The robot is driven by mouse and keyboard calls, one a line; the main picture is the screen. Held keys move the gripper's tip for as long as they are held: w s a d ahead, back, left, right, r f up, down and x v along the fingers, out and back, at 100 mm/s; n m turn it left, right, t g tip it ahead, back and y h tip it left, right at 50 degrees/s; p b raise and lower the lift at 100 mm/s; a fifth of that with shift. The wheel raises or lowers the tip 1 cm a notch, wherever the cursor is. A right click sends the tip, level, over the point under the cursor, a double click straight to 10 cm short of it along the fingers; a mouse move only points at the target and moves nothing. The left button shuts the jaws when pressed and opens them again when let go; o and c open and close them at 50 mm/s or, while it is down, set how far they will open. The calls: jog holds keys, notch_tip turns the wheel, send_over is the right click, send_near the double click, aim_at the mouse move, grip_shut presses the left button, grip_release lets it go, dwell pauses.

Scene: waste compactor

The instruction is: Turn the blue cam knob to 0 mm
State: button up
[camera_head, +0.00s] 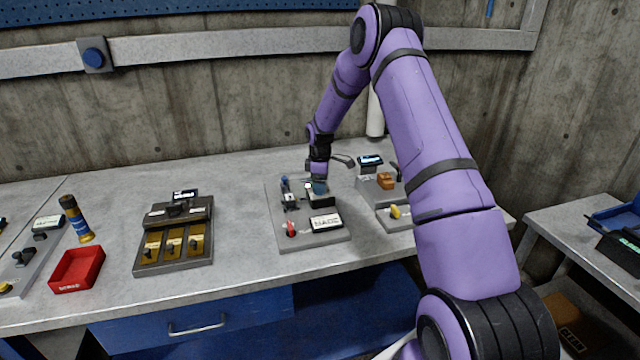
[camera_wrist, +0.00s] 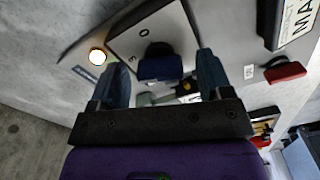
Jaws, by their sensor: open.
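The blue cam knob (camera_wrist: 160,68) shows in the wrist view as a dark blue grip in front of a black round part. It sits on a light plate (camera_wrist: 178,28) with a "0" and what looks like a "5" printed beside it. My gripper (camera_wrist: 160,80) is open, with one blue-grey finger on each side of the knob and visible gaps between. In the head view my gripper (camera_head: 319,187) is low over the grey fixture board (camera_head: 272,215) and hides the knob there. I cannot tell the exact reading.
A red lever (camera_head: 291,229) and a label block (camera_head: 326,222) stand at the board's front. A small blue-topped post (camera_head: 284,184) is at its left. A lit round lamp (camera_wrist: 97,56) is beside the plate. A fixture with an orange block (camera_head: 386,181) stands to the right.

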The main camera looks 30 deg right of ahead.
jog(key=shift+c, duration=0.2)
jog(key=c, duration=0.9)
jog(key=shift+m, duration=0.3)
jog(key=m, duration=0.9)
jog(key=shift+m, duration=2.1)
